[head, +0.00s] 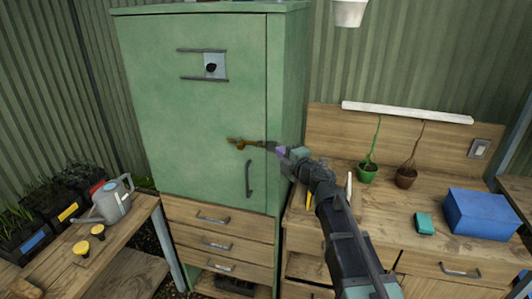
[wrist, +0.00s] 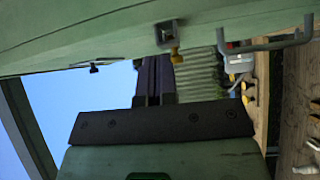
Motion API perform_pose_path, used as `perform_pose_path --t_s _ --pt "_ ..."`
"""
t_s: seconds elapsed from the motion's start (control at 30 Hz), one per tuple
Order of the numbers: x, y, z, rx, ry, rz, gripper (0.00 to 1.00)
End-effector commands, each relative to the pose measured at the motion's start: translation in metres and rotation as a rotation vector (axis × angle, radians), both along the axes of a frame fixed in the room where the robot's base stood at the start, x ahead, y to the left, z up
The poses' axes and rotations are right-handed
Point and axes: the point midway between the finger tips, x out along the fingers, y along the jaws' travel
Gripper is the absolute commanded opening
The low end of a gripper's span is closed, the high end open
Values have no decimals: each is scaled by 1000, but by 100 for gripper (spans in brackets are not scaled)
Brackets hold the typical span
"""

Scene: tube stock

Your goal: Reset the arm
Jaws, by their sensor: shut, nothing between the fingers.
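My gripper (head: 281,152) is in front of the right edge of a green cabinet (head: 190,120), with the arm reaching in from the lower right. In the wrist view its dark fingers (wrist: 154,68) are together with nothing seen between them. A brown latch-like piece (head: 243,143) is on the cabinet door just left of the fingertips.
The cabinet's dark handle (head: 248,179) is below the gripper. Drawers (head: 215,240) are under the cabinet. A watering can (head: 112,200) stands at left.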

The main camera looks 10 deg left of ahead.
Motion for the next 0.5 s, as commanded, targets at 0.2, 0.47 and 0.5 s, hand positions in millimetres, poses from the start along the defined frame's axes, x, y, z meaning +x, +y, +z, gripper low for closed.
perform_pose_path --t_s 0.2,0.47,0.5 --pt "4 -9 0 -1 0 -24 0" --pt "14 -129 -19 342 247 -729 0" --pt "-1 -159 -38 422 357 -890 0"
